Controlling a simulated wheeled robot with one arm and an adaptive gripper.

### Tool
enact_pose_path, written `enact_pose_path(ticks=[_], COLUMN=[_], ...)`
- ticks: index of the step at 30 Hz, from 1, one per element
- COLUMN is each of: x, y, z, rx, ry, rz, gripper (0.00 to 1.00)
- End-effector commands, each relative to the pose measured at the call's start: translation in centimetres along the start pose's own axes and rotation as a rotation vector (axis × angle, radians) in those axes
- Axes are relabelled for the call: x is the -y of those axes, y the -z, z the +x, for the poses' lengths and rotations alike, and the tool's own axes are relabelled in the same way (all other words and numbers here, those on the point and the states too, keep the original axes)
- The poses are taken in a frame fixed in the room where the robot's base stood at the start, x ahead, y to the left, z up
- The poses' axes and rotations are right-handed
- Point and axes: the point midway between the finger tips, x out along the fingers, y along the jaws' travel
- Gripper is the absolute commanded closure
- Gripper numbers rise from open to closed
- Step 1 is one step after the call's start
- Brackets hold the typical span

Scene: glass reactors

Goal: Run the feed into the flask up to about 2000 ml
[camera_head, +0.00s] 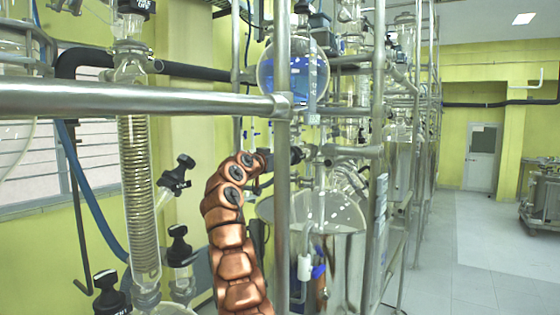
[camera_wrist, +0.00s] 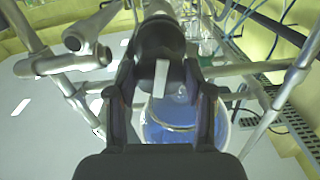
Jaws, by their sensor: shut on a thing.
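A round glass vessel (camera_head: 312,72) holding blue liquid hangs high on the metal frame. Its liquid surface lies a little above mid-height, and a vertical post crosses in front of it. The blue vessel also shows in the wrist view (camera_wrist: 182,130), partly behind my gripper. Below it a large clear round flask (camera_head: 345,208) sits in a shiny steel bath (camera_head: 343,262); I see no clear liquid level in it. My gripper (camera_wrist: 163,95) is shut on a dark valve handle (camera_wrist: 160,38) with a white stripe, between the two vessels. In the head view the post partly hides the grip.
A thick horizontal rail (camera_head: 140,99) and a vertical post (camera_head: 283,200) stand close in front of my arm. A coiled glass condenser (camera_head: 139,190) and black-knobbed valves (camera_head: 175,180) are on the left. Open floor (camera_head: 480,260) lies on the right.

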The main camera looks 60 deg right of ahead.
Motion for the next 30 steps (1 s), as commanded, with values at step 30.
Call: enact_pose_path(ticks=[30], x=[0.05], y=[-0.42], z=[-0.11], rx=[0.007], ry=[0.0], rz=[-0.346], gripper=[0.84])
